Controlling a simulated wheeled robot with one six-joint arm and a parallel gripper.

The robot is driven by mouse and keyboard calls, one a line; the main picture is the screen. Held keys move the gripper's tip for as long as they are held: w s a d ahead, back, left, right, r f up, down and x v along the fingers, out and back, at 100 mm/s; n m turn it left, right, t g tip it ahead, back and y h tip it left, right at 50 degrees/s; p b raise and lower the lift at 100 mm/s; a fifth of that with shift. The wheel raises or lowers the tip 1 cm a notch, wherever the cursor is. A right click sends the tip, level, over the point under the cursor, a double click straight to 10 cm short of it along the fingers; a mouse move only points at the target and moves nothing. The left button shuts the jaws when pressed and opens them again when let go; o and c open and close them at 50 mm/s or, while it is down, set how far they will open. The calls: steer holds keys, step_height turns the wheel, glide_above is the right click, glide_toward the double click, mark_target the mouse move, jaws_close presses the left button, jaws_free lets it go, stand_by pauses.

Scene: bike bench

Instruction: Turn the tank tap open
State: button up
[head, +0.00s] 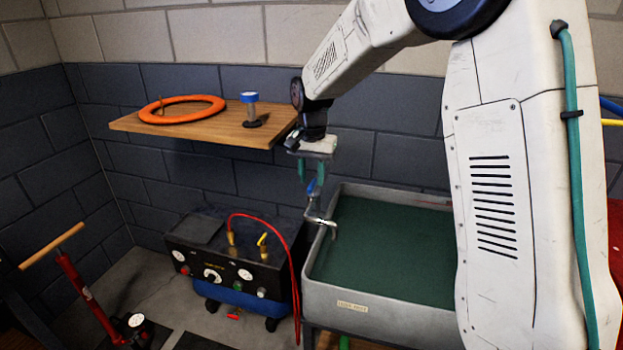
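The tank tap (319,220) is a silver spout with a blue lever (312,188), at the left rim of the grey tank (378,302). The lever stands roughly upright above the spout. My gripper (312,180) comes down from above with its green fingers pointing down. The fingers are apart, with a gap showing between them. Their tips are at the top of the blue lever in the picture. I cannot tell whether they touch it or are in front of or behind it.
A wooden shelf (205,132) with an orange ring (182,108) and a blue-topped item (250,108) is left of my gripper. A black compressor (225,255) with a red hose (285,243) stands below. A red floor pump (85,290) is at far left.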

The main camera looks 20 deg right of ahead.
steer(key=shift+f, duration=0.65)
jaws_close()
